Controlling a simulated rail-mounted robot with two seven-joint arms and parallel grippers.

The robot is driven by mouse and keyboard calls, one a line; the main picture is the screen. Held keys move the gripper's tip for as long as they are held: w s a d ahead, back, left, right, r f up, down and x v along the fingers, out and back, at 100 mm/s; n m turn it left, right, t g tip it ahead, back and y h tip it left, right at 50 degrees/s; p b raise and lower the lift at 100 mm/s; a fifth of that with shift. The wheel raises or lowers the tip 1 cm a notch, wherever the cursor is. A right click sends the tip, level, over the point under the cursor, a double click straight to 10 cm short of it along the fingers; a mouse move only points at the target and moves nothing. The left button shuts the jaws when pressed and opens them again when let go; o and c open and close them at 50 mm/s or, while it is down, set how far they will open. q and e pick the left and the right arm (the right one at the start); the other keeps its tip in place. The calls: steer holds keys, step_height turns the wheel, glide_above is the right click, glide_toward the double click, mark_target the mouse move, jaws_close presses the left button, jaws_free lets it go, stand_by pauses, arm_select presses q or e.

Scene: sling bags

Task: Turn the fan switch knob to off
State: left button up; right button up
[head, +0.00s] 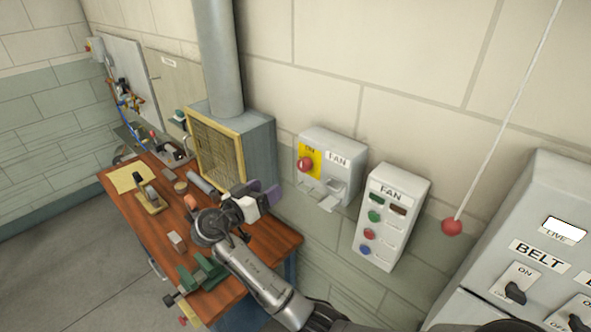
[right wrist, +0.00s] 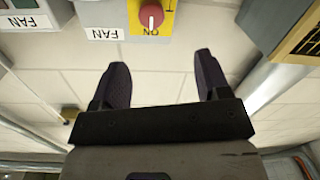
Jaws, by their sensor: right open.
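The fan switch knob (head: 305,163) is round and red, on a yellow plate marked ON, on a grey wall box (head: 346,178) labelled FAN. In the right wrist view the picture is upside down; the red knob (right wrist: 151,15) with a pale mark sits at the top edge, beyond my fingertips. My right gripper (head: 259,194) is open and empty, below and left of the box in the head view. Its two dark fingers also show apart in the right wrist view (right wrist: 162,72). The knob is not touched. My left gripper is not in view.
A second FAN panel (head: 391,215) with several coloured buttons is to the right. A red ball (head: 452,227) hangs on a cord before the BELT cabinet (head: 540,210). A yellow-framed vent box (head: 255,145) stands left, above a cluttered wooden bench (head: 275,238).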

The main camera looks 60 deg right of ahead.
mark_target(301, 166)
steer(key=s+d+m+p, duration=0.1)
steer(key=d, duration=0.3)
steer(key=d+m+p, duration=0.1)
steer(key=d+p, duration=0.1)
steer(key=d, duration=0.2)
steer(key=s+d+r+m+g+p, duration=0.1)
steer(key=d, duration=0.3)
steer(key=shift+s, duration=0.35)
steer(key=shift+s+d+f+p, duration=0.15)
steer(key=shift+d+p, duration=0.25)
steer(key=shift+d, duration=0.45)
steer(key=shift+c, duration=1.4)
steer(key=c, duration=0.6)
steer(key=shift+c, duration=0.2)
